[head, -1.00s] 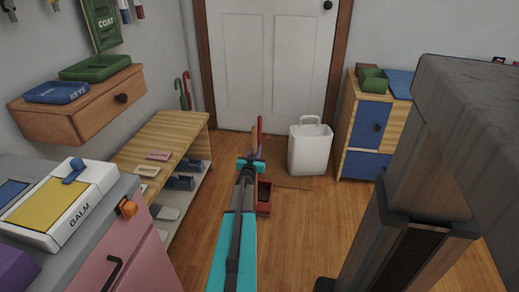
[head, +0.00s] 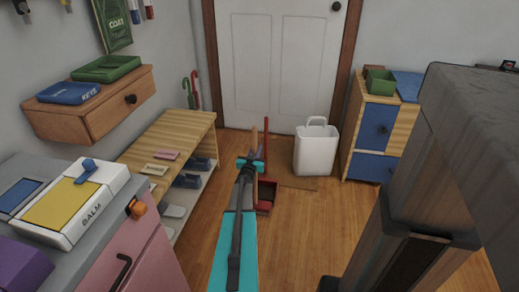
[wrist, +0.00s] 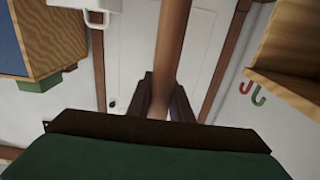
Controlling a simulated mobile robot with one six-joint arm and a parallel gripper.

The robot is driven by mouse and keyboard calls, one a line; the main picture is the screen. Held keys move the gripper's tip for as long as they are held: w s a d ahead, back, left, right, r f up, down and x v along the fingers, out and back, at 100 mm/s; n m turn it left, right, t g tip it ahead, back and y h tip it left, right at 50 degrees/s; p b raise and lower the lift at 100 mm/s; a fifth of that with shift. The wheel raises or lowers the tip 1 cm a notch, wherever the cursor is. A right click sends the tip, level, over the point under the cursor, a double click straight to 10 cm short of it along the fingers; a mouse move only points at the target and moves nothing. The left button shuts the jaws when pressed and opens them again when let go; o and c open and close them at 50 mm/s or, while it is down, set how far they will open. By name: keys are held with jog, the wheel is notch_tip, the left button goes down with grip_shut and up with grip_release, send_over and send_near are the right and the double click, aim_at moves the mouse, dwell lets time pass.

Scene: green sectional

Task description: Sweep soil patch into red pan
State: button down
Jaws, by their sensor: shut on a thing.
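My gripper (head: 250,163) is shut on a wooden handle (head: 254,140) in the middle of the head view. In the wrist view, the handle (wrist: 172,45) rises from between the dark fingers. The handle's lower end and any bristles are hidden. The red pan (head: 266,194) lies on the floor just right of my gripper, with its long red handle (head: 266,138) upright. My arm covers part of the pan's left side. I cannot clearly make out the soil patch; a thin dark line (head: 298,188) shows on the floor right of the pan.
A white bag (head: 316,152) stands near the door (head: 281,70), right of the pan. A wooden shoe bench (head: 160,145) runs along the left. A wood-and-blue cabinet (head: 376,128) stands at the right. Floor in front of the pan (head: 300,235) is clear.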

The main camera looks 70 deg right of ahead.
jog(key=shift+w, duration=0.5)
jog(key=shift+w+a+p, duration=0.15)
jog(key=shift+w+p, duration=1)
jog(key=shift+w, duration=0.5)
jog(key=shift+s, duration=0.15)
jog(key=shift+s+r+b, duration=0.2)
jog(key=shift+s+b, duration=0.6)
jog(key=shift+s, duration=0.8)
jog(key=shift+s, duration=0.1)
